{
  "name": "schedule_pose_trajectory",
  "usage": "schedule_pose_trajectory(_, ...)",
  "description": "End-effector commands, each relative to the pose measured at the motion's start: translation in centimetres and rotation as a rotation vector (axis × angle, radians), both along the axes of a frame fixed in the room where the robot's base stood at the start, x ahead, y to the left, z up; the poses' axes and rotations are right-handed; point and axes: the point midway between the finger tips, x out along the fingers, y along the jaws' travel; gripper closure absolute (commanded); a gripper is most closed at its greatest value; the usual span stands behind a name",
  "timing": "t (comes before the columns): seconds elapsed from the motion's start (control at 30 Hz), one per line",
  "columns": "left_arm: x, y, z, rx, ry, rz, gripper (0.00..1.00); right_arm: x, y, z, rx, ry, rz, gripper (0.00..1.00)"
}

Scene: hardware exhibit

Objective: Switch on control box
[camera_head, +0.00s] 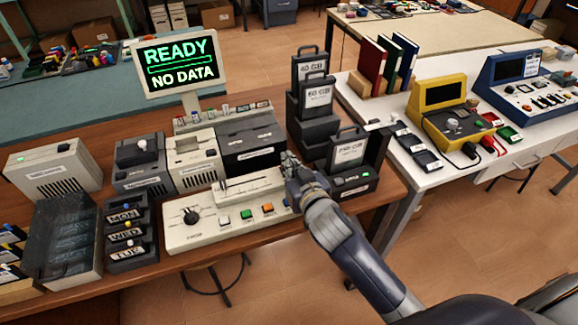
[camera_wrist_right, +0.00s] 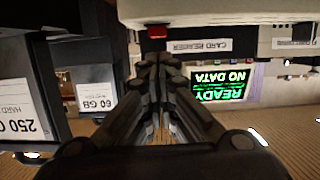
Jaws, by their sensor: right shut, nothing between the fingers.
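The control box (camera_head: 190,236) is a cream panel on the wooden table, with a black dial (camera_head: 190,216), a slider and several coloured buttons, one of them orange (camera_head: 267,208). My right gripper (camera_head: 289,163) is at its right end, shut and empty. In the right wrist view, which is upside down, the gripper (camera_wrist_right: 158,62) points toward a small red switch (camera_wrist_right: 157,31) on a pale box edge. The fingertips look close to the red switch; I cannot tell if they touch. The head view does not show this switch. My left gripper is not in view.
A screen (camera_head: 178,65) reads READY, NO DATA. A black box (camera_head: 251,142) stands behind the control box. Black drive units, one marked 250 GB (camera_head: 349,153), stand right of my gripper. Day-labelled blocks (camera_head: 126,235) stand left. A white table (camera_head: 440,175) is farther right.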

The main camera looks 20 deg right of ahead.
Motion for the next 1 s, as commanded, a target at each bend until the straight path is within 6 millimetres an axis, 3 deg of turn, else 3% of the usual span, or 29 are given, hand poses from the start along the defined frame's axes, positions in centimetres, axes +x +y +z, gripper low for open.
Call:
schedule_pose_trajectory(0.17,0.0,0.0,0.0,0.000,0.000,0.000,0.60,-0.1,0.0,-1.0,0.000,0.000,0.000,1.00)
schedule_pose_trajectory(0.5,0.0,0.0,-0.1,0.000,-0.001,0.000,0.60,-0.1,0.0,-1.2,0.001,-0.001,0.001,1.00)
schedule_pose_trajectory(0.87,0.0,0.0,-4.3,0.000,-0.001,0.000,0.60,-0.4,0.1,-2.8,0.009,-0.098,0.001,1.00)
schedule_pose_trajectory(1.0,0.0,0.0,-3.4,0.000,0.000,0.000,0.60,-0.4,0.1,-2.0,0.006,-0.093,0.002,1.00)
